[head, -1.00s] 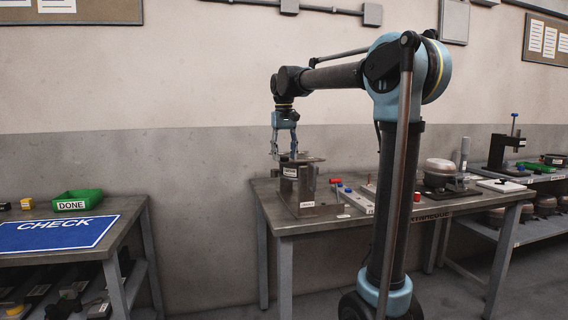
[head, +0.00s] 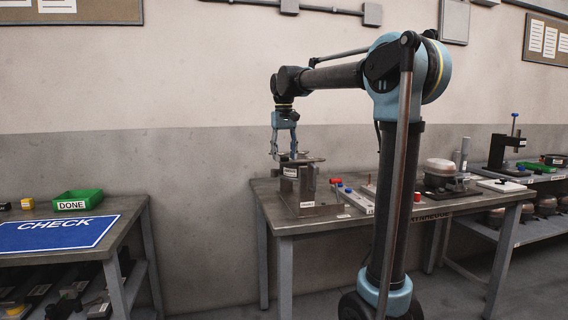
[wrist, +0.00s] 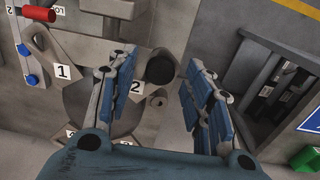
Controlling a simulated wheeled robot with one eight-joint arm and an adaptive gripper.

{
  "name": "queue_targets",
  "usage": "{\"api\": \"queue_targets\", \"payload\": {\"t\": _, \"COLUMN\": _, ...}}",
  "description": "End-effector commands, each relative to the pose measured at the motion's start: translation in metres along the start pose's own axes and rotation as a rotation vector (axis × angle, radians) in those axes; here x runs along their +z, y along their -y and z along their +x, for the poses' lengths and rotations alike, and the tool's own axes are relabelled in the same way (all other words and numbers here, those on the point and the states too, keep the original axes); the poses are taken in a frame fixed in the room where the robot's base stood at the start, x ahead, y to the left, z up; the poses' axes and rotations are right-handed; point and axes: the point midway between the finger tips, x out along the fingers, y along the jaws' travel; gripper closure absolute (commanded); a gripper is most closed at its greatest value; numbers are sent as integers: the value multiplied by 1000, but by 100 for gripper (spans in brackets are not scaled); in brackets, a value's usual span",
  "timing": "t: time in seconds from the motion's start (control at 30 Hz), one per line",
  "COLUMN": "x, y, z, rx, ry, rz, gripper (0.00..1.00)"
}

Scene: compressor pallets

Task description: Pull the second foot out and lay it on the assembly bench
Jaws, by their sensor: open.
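My gripper (head: 284,155) hangs pointing down at a grey metal stand (head: 306,187) on the right-hand bench (head: 330,222). In the wrist view its fingers (wrist: 160,105) are open and apart. A dark round foot (wrist: 160,68) shows in the gap between them, close to the label "2" on the stand's plate. No clear contact between finger and foot shows. The label "1" (wrist: 62,72) marks another arm of the plate, and my gripper partly hides a further label. I cannot tell from any lettering which bench is the assembly bench.
Red and blue knobs (head: 336,181) stand right of the stand, with a compressor (head: 440,173) beyond. The left bench holds a blue CHECK mat (head: 50,236) and a green DONE tray (head: 78,197). A floor gap separates the two benches.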

Motion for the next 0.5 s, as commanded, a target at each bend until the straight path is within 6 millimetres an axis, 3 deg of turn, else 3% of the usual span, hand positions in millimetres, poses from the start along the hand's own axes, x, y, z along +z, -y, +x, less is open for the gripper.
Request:
{"api": "queue_targets", "payload": {"t": 0.1, "x": 0, "y": 0, "z": 0, "rx": 0, "ry": 0, "rz": 0, "gripper": 53}}
{"api": "queue_targets", "payload": {"t": 0.3, "x": 0, "y": 0, "z": 0, "rx": 0, "ry": 0, "rz": 0, "gripper": 99}}
{"api": "queue_targets", "payload": {"t": 0.5, "x": 0, "y": 0, "z": 0, "rx": 0, "ry": 0, "rz": 0, "gripper": 100}}
